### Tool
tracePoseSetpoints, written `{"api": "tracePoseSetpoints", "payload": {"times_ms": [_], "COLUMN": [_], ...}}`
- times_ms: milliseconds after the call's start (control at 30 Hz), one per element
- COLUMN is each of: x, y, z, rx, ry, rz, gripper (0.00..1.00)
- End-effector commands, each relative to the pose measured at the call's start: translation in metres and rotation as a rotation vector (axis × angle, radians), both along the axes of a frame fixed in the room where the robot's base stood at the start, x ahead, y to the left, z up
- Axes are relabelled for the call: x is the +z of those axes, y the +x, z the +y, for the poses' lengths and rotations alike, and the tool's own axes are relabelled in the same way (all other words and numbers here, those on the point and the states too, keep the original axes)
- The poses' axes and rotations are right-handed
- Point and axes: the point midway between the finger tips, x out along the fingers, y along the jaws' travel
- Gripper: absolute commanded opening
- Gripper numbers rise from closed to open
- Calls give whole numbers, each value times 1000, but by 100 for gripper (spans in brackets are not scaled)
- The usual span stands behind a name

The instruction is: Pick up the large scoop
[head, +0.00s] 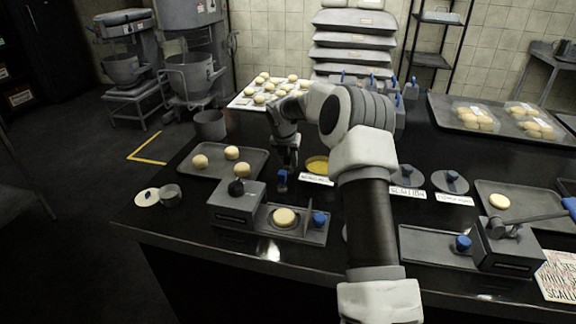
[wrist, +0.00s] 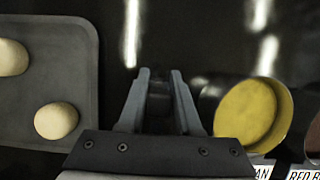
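My gripper (head: 287,165) points down over the dark counter, between the tray of dough balls and a round container with yellow contents (head: 317,165). In the wrist view my gripper (wrist: 160,74) shows two fingers with a gap between them. A dark, dim shape lies in or below that gap; I cannot tell what it is or whether it touches a finger. The yellow contents (wrist: 248,110) are just right of the fingers. A blue-topped piece (head: 282,178) shows just below the fingers in the head view. I cannot tell which thing is the large scoop.
A grey tray (head: 208,173) with dough balls is at the left. A press (head: 237,203) and a second press (head: 508,248) stand near the front edge. Lids with blue knobs (head: 451,177) are to the right. A grey pot (head: 210,124) stands behind the tray.

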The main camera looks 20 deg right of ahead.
Motion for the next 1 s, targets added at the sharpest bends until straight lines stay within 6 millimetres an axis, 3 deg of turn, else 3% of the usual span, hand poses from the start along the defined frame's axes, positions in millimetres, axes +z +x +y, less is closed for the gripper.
{"api": "tracePoseSetpoints", "payload": {"times_ms": [33, 133, 567, 867, 1000], "x": [0, 0, 4, 43, 59], "y": [0, 0, 0, 0, -8], "z": [0, 0, 0, 0, -26], "rx": [0, 0, 0, -1, -5], "ry": [1, 1, 0, -1, 0], "rz": [1, 1, 0, -2, -1], "gripper": [16, 0, 0, 0, 0]}}
